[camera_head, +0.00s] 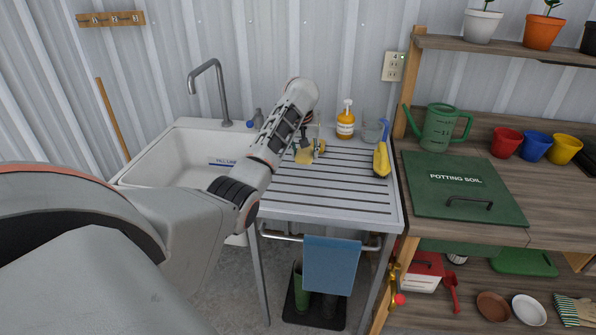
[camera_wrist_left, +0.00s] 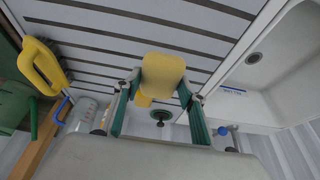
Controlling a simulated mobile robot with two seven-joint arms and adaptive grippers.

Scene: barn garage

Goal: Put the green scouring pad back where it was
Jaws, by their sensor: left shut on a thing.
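My left gripper (camera_head: 309,150) is over the grooved metal drainboard (camera_head: 350,197), near its back left part. In the left wrist view, its fingers (camera_wrist_left: 162,88) are shut on a yellow block (camera_wrist_left: 163,72) that looks like a sponge. I see no separate green pad; a green side of the block, if any, is hidden. I cannot tell whether the block touches the drainboard. My right gripper is not in view.
The white sink (camera_head: 165,150) is left of the drainboard. A green watering can (camera_head: 438,128) is on the wooden bench. The drainboard's front is clear.

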